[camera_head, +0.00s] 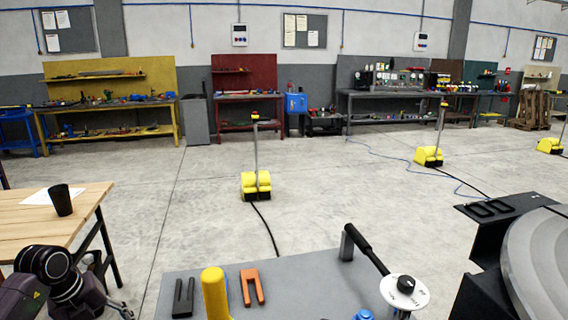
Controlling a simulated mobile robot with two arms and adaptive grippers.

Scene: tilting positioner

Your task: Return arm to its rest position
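Links of my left arm (62,280) show at the lower left, dark and bent, beside the wooden table. I cannot make out its gripper's fingers in this view. My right arm and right gripper are not in view. A large grey disc (540,262), likely part of the tilting positioner, stands at the right edge, with a black housing (502,212) beside it.
A grey bench (300,284) in front holds a yellow post (215,292), an orange fork-shaped part (251,288), a black one (183,298), a black-handled lever (366,249) and a white dial (405,292). A black cup (60,200) stands on the wooden table (20,232). Floor beyond is mostly clear.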

